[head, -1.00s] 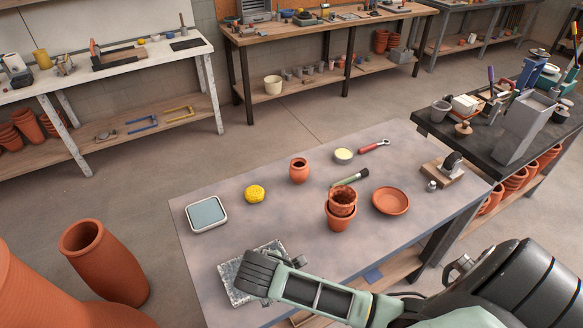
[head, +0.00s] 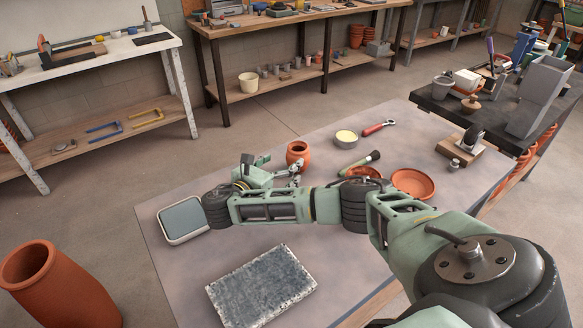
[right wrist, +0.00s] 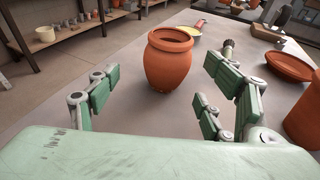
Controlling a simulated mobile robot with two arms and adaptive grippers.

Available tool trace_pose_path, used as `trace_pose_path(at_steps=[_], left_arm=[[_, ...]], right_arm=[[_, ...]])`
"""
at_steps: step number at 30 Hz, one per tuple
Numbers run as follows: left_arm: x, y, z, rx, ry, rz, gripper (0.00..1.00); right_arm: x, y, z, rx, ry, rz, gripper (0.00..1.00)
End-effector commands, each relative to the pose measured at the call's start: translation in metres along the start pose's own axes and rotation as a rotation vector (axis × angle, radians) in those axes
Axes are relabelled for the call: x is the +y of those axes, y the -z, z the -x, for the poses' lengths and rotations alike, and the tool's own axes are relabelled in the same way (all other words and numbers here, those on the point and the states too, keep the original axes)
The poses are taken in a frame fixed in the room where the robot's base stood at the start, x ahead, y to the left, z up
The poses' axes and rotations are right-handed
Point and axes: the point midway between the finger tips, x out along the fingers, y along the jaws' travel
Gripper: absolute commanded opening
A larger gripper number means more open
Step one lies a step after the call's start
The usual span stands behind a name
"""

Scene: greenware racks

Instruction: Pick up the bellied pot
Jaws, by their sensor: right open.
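The bellied pot (head: 298,154) is a small round terracotta jar with a narrower neck, upright on the grey table beyond my right gripper. It also shows large in the middle of the right wrist view (right wrist: 168,66). My right gripper (head: 281,166) is open and empty, reaching low over the table toward the pot's near side. In the right wrist view, its green fingers stand apart to the left and right of the pot, with visible gaps on both sides. I cannot tell how deep the pot is between the fingertips. My left gripper is not in view.
A grey-topped tray (head: 182,219) is left of my right arm and a speckled slab (head: 262,287) in front.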

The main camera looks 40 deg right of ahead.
Motion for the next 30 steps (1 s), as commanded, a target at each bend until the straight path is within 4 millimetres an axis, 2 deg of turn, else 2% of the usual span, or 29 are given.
trace_pose_path(at_steps=[1, 10, 19, 28, 30], left_arm=[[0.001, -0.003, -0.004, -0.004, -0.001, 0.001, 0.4], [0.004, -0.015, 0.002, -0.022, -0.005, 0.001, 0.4], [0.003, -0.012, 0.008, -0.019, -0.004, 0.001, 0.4], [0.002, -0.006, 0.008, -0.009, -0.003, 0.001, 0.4], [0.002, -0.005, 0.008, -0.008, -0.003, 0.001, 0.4]], right_arm=[[0.0, 0.0, -0.004, -0.01, 0.005, 0.003, 0.73], [-0.002, -0.004, -0.034, -0.015, 0.008, 0.008, 0.73], [-0.008, -0.002, -0.075, -0.014, 0.007, 0.007, 0.73], [-0.007, -0.001, -0.081, -0.011, 0.005, 0.006, 0.73], [-0.007, -0.001, -0.081, -0.011, 0.005, 0.006, 0.69]])
